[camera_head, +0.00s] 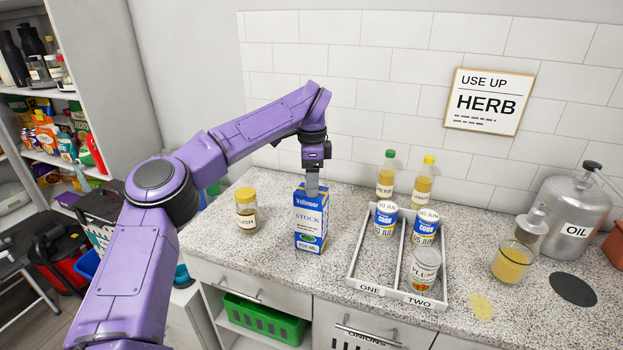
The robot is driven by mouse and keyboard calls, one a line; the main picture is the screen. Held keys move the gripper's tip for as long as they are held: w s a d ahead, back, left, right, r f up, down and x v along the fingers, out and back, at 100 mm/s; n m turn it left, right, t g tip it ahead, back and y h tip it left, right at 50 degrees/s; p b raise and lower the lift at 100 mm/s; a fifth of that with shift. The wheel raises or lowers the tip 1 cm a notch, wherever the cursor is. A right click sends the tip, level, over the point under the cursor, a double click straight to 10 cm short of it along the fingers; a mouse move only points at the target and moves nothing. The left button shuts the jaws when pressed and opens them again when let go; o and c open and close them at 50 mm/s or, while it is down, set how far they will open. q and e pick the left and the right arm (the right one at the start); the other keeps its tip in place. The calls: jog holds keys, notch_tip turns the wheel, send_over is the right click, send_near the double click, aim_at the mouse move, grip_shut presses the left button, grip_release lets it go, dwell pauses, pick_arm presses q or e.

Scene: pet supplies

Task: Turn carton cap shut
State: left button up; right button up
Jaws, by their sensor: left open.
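The carton (311,225) is a tall blue and white box labelled STOCK, standing upright on the speckled counter. My left gripper (312,191) points straight down at the top of the carton, with its fingers at the carton's top. The gripper is open. The carton's cap is hidden by the fingers, so I cannot tell whether they touch it or how far it is turned. My right gripper is not in view.
A jar with a yellow lid (246,211) stands left of the carton. An oil tank (567,222) stands at far right. The counter's front strip is clear.

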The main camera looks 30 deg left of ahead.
pick_arm(q)
jog(key=shift+c, duration=0.2)
jog(key=shift+a, duration=0.1)
jog(key=c, duration=1)
